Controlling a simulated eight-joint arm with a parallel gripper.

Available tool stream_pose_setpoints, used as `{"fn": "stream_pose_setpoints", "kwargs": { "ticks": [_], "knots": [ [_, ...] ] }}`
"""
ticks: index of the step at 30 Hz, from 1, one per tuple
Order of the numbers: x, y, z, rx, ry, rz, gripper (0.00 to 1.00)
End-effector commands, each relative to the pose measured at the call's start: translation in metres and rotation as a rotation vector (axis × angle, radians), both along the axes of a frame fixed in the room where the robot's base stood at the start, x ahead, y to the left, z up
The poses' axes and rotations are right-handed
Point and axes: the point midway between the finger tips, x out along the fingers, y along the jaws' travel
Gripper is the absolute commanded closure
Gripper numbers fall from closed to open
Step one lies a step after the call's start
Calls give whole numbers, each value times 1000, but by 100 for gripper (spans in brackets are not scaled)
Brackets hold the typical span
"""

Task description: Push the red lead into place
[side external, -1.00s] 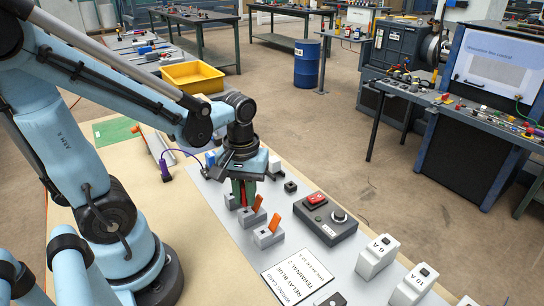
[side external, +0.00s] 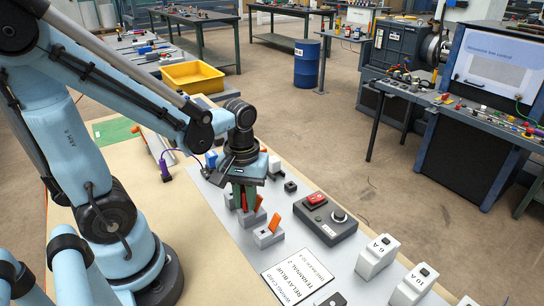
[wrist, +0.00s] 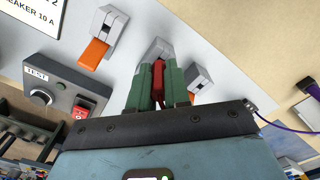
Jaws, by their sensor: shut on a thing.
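My gripper (side external: 244,196) points down over a row of grey terminal blocks with orange levers on the light grey panel. In the wrist view its green fingers (wrist: 158,88) are shut on the red lead (wrist: 158,80). The lead's far end meets the grey terminal block (wrist: 158,48) in front of the fingers; how deep it sits is hidden. A terminal block (wrist: 110,24) with a raised orange lever stands to the left, and another block (wrist: 198,78) lies close to the right finger.
A dark control box (side external: 326,218) with a red switch and a knob stands right of the blocks. Grey breaker modules (side external: 377,256) and a printed card (side external: 298,275) lie nearer the front. A purple lead (side external: 166,170) lies to the left.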

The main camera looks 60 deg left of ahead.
Motion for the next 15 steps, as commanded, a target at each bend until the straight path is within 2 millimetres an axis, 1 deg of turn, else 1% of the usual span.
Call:
{"fn": "stream_pose_setpoints", "kwargs": {
  "ticks": [14,15],
  "knots": [
    [0,0,-9,0,0,0,100],
    [0,0,-9,0,0,0,78]
  ]
}}
